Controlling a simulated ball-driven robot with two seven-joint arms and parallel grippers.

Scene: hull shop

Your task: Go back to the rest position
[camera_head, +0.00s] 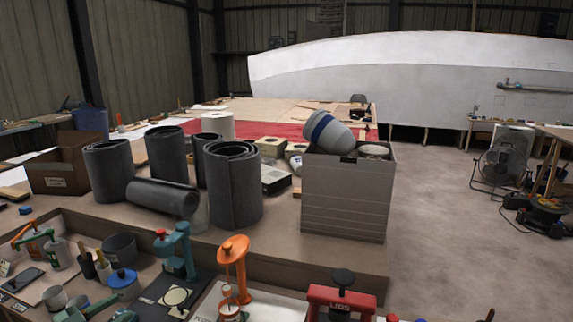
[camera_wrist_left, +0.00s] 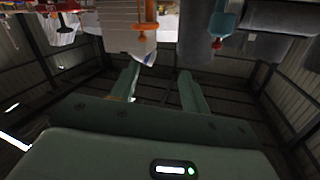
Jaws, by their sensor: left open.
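My left gripper (camera_wrist_left: 158,82) shows in the left wrist view as two green fingers standing apart. It is open, with nothing between the fingers. That view is upside down, and the orange hand press (camera_wrist_left: 145,26) and the teal hand press (camera_wrist_left: 220,24) hang from its top edge, beyond the fingertips. My right gripper is in neither view.
The bench holds several dark rolls (camera_head: 234,188), a grey crate (camera_head: 343,200) with a blue-banded white container (camera_head: 328,131) tilted on top, the teal press (camera_head: 178,252), the orange press (camera_head: 234,270) and a red press (camera_head: 341,298). Open floor (camera_head: 440,230) lies right.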

